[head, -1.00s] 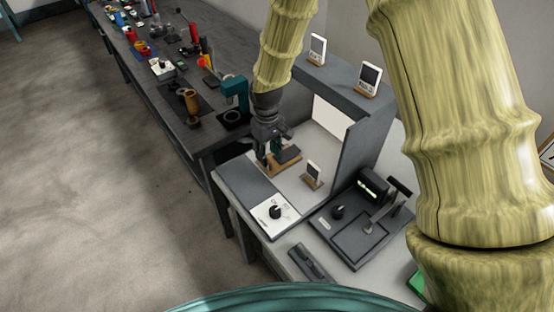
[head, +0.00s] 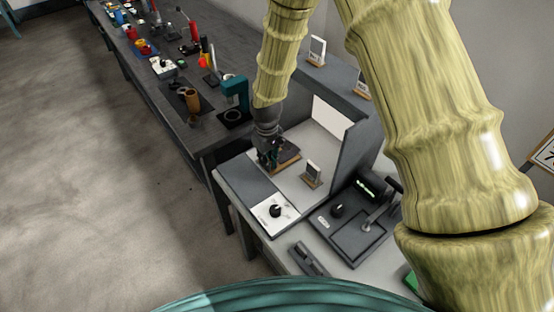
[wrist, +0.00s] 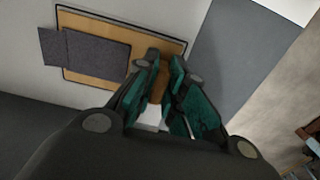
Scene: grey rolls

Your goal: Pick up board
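The wooden board (wrist: 148,42) lies flat on the pale surface, with dark grey pads (wrist: 97,54) on it. In the head view the board (head: 293,160) is partly hidden by my gripper (head: 268,163), which is low at its left part. In the wrist view my gripper (wrist: 165,64) has its teal-padded fingers apart at the board's near edge. A narrow brown piece (wrist: 157,84) shows in the gap; I cannot tell whether the fingers touch it.
A dial panel (head: 275,212) and a black lever machine (head: 357,230) are nearer. A dark bench (head: 205,130) with several tools runs along the left.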

